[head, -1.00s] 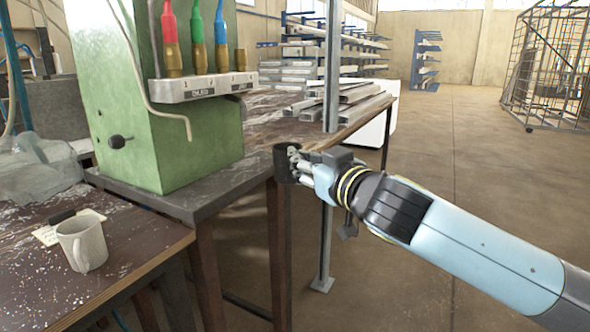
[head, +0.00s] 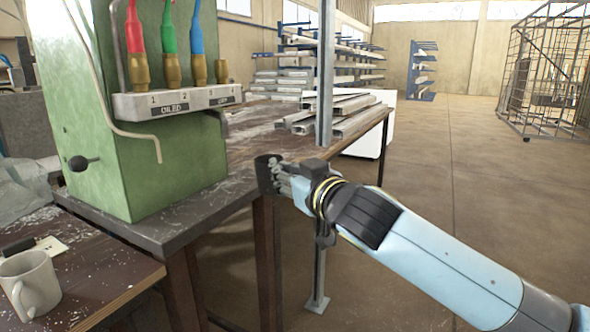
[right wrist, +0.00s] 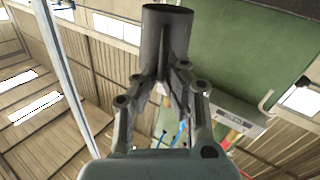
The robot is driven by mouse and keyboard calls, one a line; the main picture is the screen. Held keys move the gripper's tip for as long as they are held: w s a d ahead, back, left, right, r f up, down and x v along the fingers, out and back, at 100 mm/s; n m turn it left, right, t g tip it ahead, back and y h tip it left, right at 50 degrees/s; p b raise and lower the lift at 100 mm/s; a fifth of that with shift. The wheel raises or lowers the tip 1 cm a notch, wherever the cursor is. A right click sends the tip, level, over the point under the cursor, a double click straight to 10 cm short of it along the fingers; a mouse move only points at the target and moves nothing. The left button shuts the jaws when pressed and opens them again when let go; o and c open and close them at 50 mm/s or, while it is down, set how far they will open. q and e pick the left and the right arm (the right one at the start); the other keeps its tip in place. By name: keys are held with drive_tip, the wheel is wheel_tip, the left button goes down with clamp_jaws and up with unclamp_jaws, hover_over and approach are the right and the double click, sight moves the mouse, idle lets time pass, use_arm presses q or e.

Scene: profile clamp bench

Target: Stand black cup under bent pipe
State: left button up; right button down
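The black cup (head: 266,174) is in the fingers of my right gripper (head: 284,181), held in the air near the bench's right front corner. In the right wrist view the cup (right wrist: 167,35) shows as a dark grey cylinder at the tips of the shut right gripper (right wrist: 165,80). The thin pale bent pipe (head: 130,134) runs down the green machine's front and ends in a short downward tip. The cup is to the right of this tip and apart from it. My left gripper is not in view.
The green machine (head: 150,185) stands on a bench (head: 165,232) with a dark top. A white mug (head: 30,288) sits on the lower brown table (head: 110,283) at the left. Metal profiles (head: 345,115) lie on the bench behind a grey upright post (head: 326,75). Open floor is at the right.

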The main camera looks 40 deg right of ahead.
sight(268, 172)
drive_tip(key=shift+w+a+f, duration=0.15)
drive_tip(key=shift+w+a, duration=0.1)
drive_tip(key=shift+w, duration=0.3)
drive_tip(key=shift+w+a+f, duration=0.1)
drive_tip(key=shift+w+a, duration=0.15)
drive_tip(key=shift+w, duration=0.35)
drive_tip(key=shift+w+a+f, duration=0.15)
drive_tip(key=shift+w+a, duration=0.1)
drive_tip(key=shift+w, duration=0.3)
drive_tip(key=shift+w+a+f, duration=0.1)
drive_tip(key=shift+w+a, duration=0.35)
drive_tip(key=shift+w, duration=0.65)
drive_tip(key=shift+w+a+f, duration=0.1)
drive_tip(key=shift+w+a, duration=0.4)
drive_tip(key=shift+w, duration=0.65)
drive_tip(key=shift+w+a, duration=0.45)
drive_tip(key=shift+w, duration=0.65)
drive_tip(key=shift+a, duration=0.15)
drive_tip(key=shift+f, duration=0.25)
drive_tip(key=c, duration=1.4)
unclamp_jaws()
drive_tip(key=shift+s+f, duration=0.1)
drive_tip(key=s+a+p, duration=0.1)
drive_tip(key=s, duration=0.8)
drive_tip(key=shift+s+a, duration=0.15)
drive_tip(key=shift+s, duration=0.25)
